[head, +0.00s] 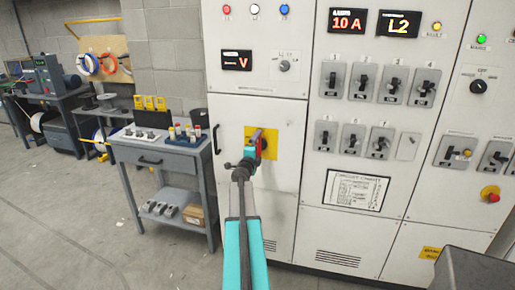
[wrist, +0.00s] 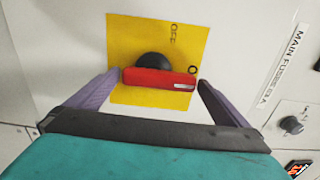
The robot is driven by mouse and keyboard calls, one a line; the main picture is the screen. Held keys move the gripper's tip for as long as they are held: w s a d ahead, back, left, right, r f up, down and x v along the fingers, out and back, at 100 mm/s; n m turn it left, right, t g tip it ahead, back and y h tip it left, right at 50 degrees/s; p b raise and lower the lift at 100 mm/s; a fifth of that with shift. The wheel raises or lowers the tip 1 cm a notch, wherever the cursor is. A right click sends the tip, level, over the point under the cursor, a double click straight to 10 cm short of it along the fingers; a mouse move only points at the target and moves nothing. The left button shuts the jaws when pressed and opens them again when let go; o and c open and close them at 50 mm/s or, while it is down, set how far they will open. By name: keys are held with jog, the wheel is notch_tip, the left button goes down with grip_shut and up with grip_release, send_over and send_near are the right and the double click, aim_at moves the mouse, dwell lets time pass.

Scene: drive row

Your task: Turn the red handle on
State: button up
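The red handle (wrist: 160,78) sits on a black round hub (wrist: 153,63) over a yellow plate (wrist: 140,30) on the cabinet front. In the wrist view it lies nearly level, its white-marked end at the right beside a printed letter; the word OFF stands sideways above. In the head view the yellow plate (head: 264,132) shows, with the handle partly covered by my gripper (head: 254,147). In the wrist view my gripper (wrist: 160,80) is open, its purple fingers at the handle's two ends. Small gaps or contact there I cannot tell.
The grey cabinet (head: 285,200) carries several other switches, lamps and displays, and a red button (head: 491,196) at the far right. A grey cart (head: 165,158) with small parts stands to the left. The floor in front of the cart is clear.

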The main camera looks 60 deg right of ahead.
jog(key=shift+a, duration=0.1)
jog(key=b+v, duration=0.1)
jog(key=v, duration=1.2)
jog(key=shift+a+b, duration=0.3)
jog(key=shift+b, duration=0.05)
jog(key=shift+s, duration=0.1)
dwell(0.5)
